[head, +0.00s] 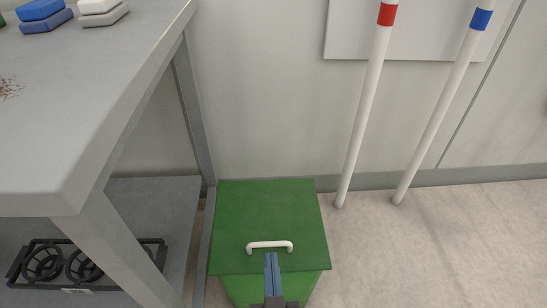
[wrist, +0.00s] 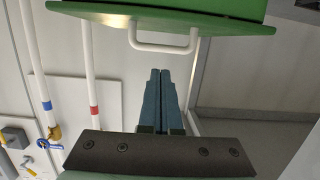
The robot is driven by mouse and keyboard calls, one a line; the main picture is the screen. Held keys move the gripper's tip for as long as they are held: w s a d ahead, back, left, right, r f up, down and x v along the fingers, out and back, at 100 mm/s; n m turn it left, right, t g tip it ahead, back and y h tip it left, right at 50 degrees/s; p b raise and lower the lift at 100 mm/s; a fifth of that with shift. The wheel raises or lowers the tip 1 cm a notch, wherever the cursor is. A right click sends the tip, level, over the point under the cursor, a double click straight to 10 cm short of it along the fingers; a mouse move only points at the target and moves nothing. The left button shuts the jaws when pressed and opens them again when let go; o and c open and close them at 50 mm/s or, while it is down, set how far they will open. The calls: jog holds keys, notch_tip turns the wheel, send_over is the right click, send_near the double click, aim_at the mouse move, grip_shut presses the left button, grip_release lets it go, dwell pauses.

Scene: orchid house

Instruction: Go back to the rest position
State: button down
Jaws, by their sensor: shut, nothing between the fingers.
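My gripper (head: 271,256) is shut and empty, its two blue-grey fingers pressed together. In the head view the fingertips overlap the front of a green bin's lid (head: 270,212), just below its white handle (head: 270,244). In the wrist view the fingers (wrist: 160,74) point toward the white handle (wrist: 163,48), with a small gap in the picture between tips and handle. The lid (wrist: 100,12) looks seated on the bin. The bin's front is partly hidden by my gripper.
A grey bench (head: 110,90) stands left, with blue sponges (head: 45,14) and white-grey sponges (head: 102,12) on top. A black pot carrier (head: 85,262) lies on its lower shelf. Right floor is clear.

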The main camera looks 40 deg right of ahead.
jog(key=s+a+f, duration=0.3)
jog(key=s, duration=0.1)
jog(key=shift+s, duration=0.15)
